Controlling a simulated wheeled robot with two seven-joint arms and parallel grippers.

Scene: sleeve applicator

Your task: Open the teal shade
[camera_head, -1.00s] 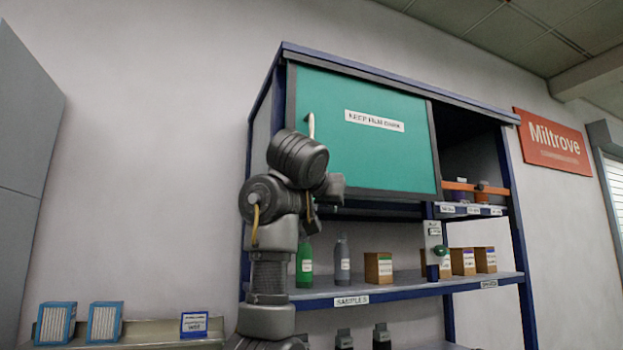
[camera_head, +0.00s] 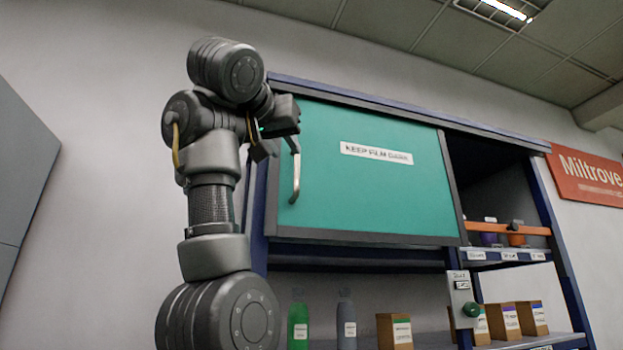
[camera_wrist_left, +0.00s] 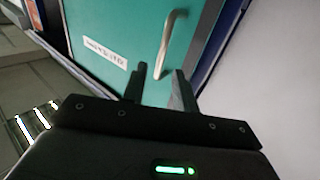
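The teal shade (camera_head: 365,195) is a flat panel with a "KEEP FILM DARK" label, covering the upper left of the shelf unit; it looks closed. Its pale vertical bar handle (camera_head: 295,176) is near the panel's left edge. My left gripper (camera_head: 281,143) is raised at the upper part of the handle. In the left wrist view the gripper (camera_wrist_left: 161,84) has two dark fingers apart with nothing between them, and the handle (camera_wrist_left: 170,45) lies just beyond the fingertips. The shade (camera_wrist_left: 115,30) fills the area behind. My right gripper is not in view.
The shelf unit's blue frame (camera_head: 258,205) borders the shade. Right of it is an open bay with an orange bar (camera_head: 515,229) and small pots. Below stand a green bottle (camera_head: 298,322), a grey bottle (camera_head: 346,322), several boxes and a control box with a green button (camera_head: 471,309).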

